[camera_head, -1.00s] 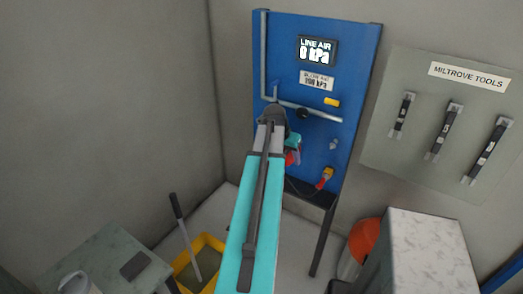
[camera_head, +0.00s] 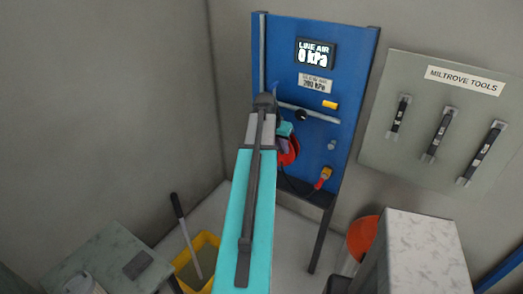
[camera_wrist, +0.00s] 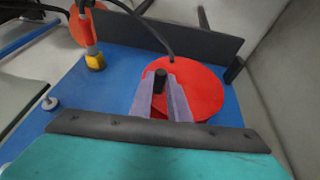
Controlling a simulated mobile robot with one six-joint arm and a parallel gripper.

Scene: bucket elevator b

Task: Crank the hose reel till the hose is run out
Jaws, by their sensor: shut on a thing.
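The hose reel (camera_wrist: 208,90) is a red disc on the blue panel, with a dark crank knob (camera_wrist: 160,80) standing out from it. My gripper (camera_wrist: 161,86) has its two grey-purple fingers shut around this knob. In the head view part of the red reel (camera_head: 291,153) shows beside the end of my arm, which hides the rest. A black hose (camera_wrist: 140,18) runs past the reel, and its wound part is hidden. A red nozzle with a yellow fitting (camera_head: 323,178) sits at the panel's lower right.
The blue panel (camera_head: 355,60) carries a gauge reading 0 kPa (camera_head: 315,53), pipes and a yellow handle (camera_head: 330,104). A tool board (camera_head: 380,150) hangs to the right. A yellow bucket (camera_head: 212,240), a grey table (camera_head: 95,250) and a pale cabinet (camera_head: 425,240) stand below.

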